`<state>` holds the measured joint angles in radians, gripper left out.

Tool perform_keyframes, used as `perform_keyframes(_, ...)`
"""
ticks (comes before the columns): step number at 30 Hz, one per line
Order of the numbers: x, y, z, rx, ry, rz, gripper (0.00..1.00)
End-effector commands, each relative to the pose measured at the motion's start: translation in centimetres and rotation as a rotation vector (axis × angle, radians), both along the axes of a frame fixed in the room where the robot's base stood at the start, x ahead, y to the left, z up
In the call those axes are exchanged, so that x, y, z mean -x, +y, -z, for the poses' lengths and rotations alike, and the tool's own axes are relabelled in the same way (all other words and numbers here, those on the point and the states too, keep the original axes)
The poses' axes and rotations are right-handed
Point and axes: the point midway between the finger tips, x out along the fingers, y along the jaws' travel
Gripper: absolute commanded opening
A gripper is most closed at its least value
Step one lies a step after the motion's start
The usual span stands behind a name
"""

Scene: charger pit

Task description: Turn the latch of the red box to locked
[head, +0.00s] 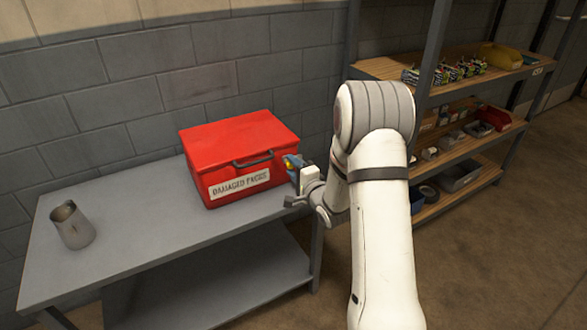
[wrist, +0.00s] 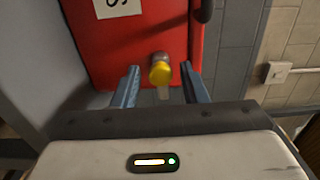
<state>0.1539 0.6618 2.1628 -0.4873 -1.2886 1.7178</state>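The red box (head: 233,150) stands shut on the grey table, with a white label reading "DAMAGED PACKS" and a dark handle on its front. Its yellow latch knob (wrist: 160,70) shows between my fingers in the wrist view. In the head view the knob (head: 288,164) is partly covered by my gripper (head: 293,178) at the box's right front. My gripper (wrist: 157,88) is open, with one blue finger on each side of the knob and a visible gap to both. Whether the latch is locked cannot be read.
The grey table (head: 130,245) has free room left of the box. A metal jug (head: 73,226) stands near its left end. A shelf rack (head: 470,150) with several parts and bins stands at the right. A block wall is close behind the box.

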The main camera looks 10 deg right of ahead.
Motion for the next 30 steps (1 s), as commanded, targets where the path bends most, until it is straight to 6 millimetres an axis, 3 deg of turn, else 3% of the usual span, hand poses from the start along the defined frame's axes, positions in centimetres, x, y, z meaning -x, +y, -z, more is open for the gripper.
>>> perform_keyframes(14, 0.03, 0.06, 0.01, 0.000, 0.000, -0.001, 0.01)
perform_keyframes(23, 0.03, 0.10, 0.17, 0.038, -0.012, -0.002, 0.01)
perform_keyframes(30, 0.01, 0.12, 0.37, 0.168, -0.056, -0.002, 0.01)
